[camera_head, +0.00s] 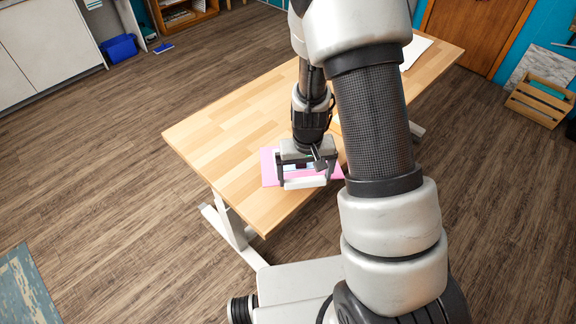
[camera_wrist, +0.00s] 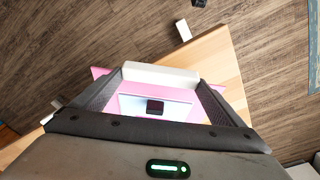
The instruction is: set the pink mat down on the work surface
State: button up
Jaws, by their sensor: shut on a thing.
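The pink mat (camera_head: 268,170) is at the near end of the wooden work surface (camera_head: 225,130), under and around my gripper (camera_head: 305,180). In the wrist view the mat (camera_wrist: 130,88) shows between and beyond the fingers, with a pale panel and a small black square within its outline. One pink corner shows against the floor there. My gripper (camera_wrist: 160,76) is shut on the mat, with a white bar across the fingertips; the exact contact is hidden. I cannot tell whether the mat touches the surface or is just above it.
The work surface left of the mat is bare. A white sheet (camera_head: 414,52) lies at its far end, and something yellowish is partly hidden behind my arm. A wooden crate (camera_head: 540,100) stands on the floor at the right. A blue bin (camera_head: 120,47) stands at the upper left.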

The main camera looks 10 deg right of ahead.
aim_at(293, 172)
jog(key=w+b, duration=0.1)
jog(key=b, duration=0.1)
jog(key=w+a+t+b, duration=0.1)
jog(key=w+b, duration=0.1)
jog(key=b, duration=0.1)
jog(key=w+a+f+m+t+b, duration=0.1)
jog(key=w+b, duration=0.1)
jog(key=b, duration=0.1)
jog(key=shift+w+h, duration=0.2)
jog(key=shift+h, duration=0.1)
jog(key=shift+w+a+r+t+b, duration=0.1)
jog(key=shift+w+r+t+b, duration=0.35)
jog(key=shift+b, duration=0.6)
jog(key=shift+w+r, duration=0.1)
jog(key=shift+r, duration=0.15)
jog(key=shift+f, duration=0.1)
jog(key=shift+f+b, duration=2.9)
jog(key=shift+f, duration=0.65)
jog(key=shift+f+b, duration=0.35)
jog(key=shift+f, duration=0.15)
